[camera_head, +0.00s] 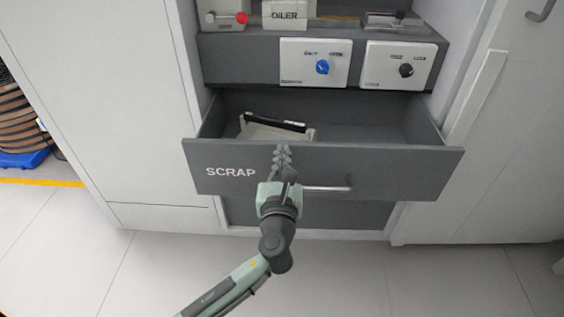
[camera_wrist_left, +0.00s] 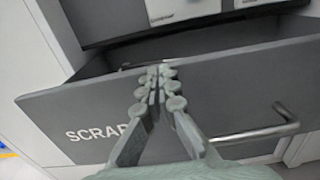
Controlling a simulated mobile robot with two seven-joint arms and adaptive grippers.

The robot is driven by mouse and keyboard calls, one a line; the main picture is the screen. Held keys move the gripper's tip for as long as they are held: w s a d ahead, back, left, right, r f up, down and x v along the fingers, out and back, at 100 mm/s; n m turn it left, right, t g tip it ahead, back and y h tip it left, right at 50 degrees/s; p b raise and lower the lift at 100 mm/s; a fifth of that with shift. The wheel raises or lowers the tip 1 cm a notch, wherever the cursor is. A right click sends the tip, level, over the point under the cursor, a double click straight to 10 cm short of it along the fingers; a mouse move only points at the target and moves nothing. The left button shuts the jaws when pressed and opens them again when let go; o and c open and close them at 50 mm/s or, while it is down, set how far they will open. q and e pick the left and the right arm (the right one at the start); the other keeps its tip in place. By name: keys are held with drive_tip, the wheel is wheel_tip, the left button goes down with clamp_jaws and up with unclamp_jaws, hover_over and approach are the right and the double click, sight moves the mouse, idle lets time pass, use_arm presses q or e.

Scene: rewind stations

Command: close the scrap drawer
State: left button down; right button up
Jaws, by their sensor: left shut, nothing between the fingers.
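The grey scrap drawer (camera_head: 400,170) stands pulled out from the cabinet, with its inside showing from above. Its front carries the word SCRAP and a metal bar handle (camera_head: 330,188). A light-coloured part with a black strip (camera_head: 275,124) lies inside the drawer at the left. My left gripper (camera_head: 281,150) is shut and empty, in front of the drawer face between the label and the handle. In the left wrist view its fingertips (camera_wrist_left: 160,85) are together before the drawer front (camera_wrist_left: 230,90); I cannot tell whether they touch it. My right gripper is not in view.
Above the drawer is a panel with a blue knob plate (camera_head: 314,62) and a black knob plate (camera_head: 398,65). An OILER box (camera_head: 289,14) stands on the shelf above. White cabinet walls flank the drawer. The floor (camera_head: 400,280) in front is clear.

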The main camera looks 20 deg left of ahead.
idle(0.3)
